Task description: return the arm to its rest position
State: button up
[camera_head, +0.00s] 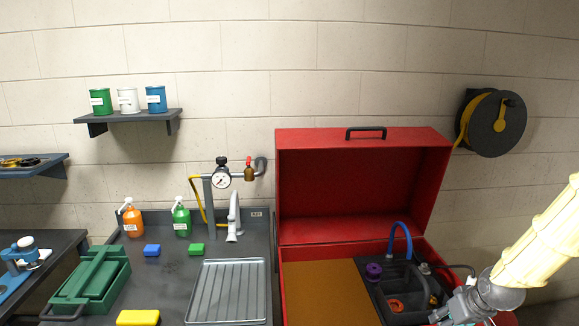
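My arm comes in from the right edge, with a cream-coloured link and a grey joint below it. My gripper (452,308) is at the lower right, beside the right part of the open red box (364,135). It is small and partly overlaps the box's right edge in the picture, so whether its fingers are open or shut is unclear. I see nothing clearly held in it.
The box holds a brown panel (328,292) and a dark unit (400,290) with a blue hose. A ribbed metal tray (228,290), green caddy (92,278) and spray bottles (181,220) stand on the dark bench. A hose reel (495,125) hangs upper right.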

jog(key=s+a+f+g, duration=0.1)
jog(key=s+a+f, duration=0.45)
jog(key=f, duration=0.35)
jog(key=s+a+f+g, duration=0.1)
jog(key=s+a+f, duration=0.4)
jog(key=f, duration=0.5)
jog(key=s+a+f+g, duration=0.1)
jog(key=s+a+f, duration=0.1)
jog(key=s+f, duration=0.2)
jog(key=s+a+f+g+b, duration=0.1)
jog(key=s+f, duration=0.3)
jog(key=s, duration=0.6)
jog(key=s+a+f+m+g, duration=0.1)
jog(key=s+a+f, duration=0.3)
jog(key=s, duration=0.3)
jog(key=shift+s+h, duration=0.2)
jog(key=shift+h, duration=0.2)
